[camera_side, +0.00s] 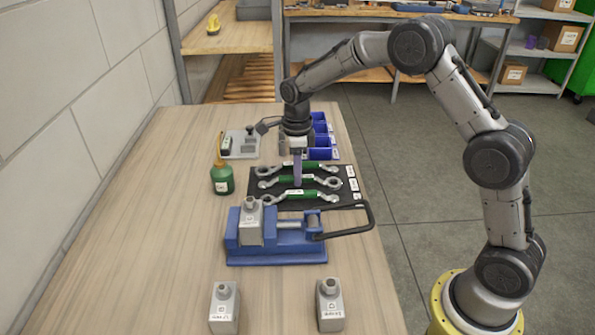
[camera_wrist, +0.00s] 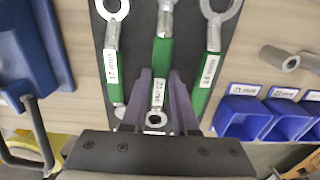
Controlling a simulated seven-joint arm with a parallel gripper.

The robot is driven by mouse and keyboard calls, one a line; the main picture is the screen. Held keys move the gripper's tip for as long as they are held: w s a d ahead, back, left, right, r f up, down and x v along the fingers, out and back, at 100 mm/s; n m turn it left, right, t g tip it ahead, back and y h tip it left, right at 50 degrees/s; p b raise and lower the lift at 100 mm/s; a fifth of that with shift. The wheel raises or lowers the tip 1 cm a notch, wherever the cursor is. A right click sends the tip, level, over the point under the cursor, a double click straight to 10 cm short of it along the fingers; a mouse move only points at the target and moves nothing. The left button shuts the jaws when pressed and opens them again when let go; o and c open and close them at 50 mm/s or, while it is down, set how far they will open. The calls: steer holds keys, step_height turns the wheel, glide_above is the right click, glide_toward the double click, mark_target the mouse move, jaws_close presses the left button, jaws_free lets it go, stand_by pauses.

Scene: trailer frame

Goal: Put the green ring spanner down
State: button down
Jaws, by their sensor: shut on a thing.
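Three ring spanners with green handles and white labels lie side by side on a black mat (camera_side: 347,200). My gripper (camera_side: 297,183) points straight down over the mat and is shut on the middle green ring spanner (camera_side: 284,180). In the wrist view the two fingers of my gripper (camera_wrist: 160,80) stand on either side of this spanner's green handle (camera_wrist: 162,55). The spanner is level with its neighbours; I cannot tell whether it touches the mat. The other spanners are the one nearer the vise (camera_side: 308,194) and the far one (camera_side: 283,169).
A blue vise (camera_side: 285,250) holding a grey block stands in front of the mat, its black handle reaching right. A green oil bottle (camera_side: 222,180) stands left. Blue bins (camera_side: 321,154) are behind. Two grey blocks (camera_side: 222,307) (camera_side: 330,305) stand in front. The table's left side is clear.

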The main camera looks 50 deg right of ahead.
steer(key=c, duration=0.7)
jaws_free()
step_height(320, 180, up, 12)
steer(key=shift+r, duration=0.15)
steer(key=s+a+r+n+t, duration=0.1)
steer(key=s+r+n+t, duration=0.1)
steer(key=s+r+n, duration=0.4)
steer(key=s+a+r+n+t, duration=0.1)
steer(key=s+r+n, duration=0.1)
steer(key=s+n, duration=0.75)
steer(key=shift+s+a+f+n+t, duration=0.1)
steer(key=shift+s+f+n+t, duration=0.5)
steer(key=shift+s+n, duration=1.75)
steer(key=shift+s+a+f+n+t, duration=0.2)
steer(key=shift+s+f+n, duration=0.95)
steer(key=shift+s, duration=1.95)
steer(key=shift+s+d+f+n+t, duration=0.1)
steer(key=shift+s+f+n+t, duration=0.35)
steer(key=shift+s+n, duration=2.05)
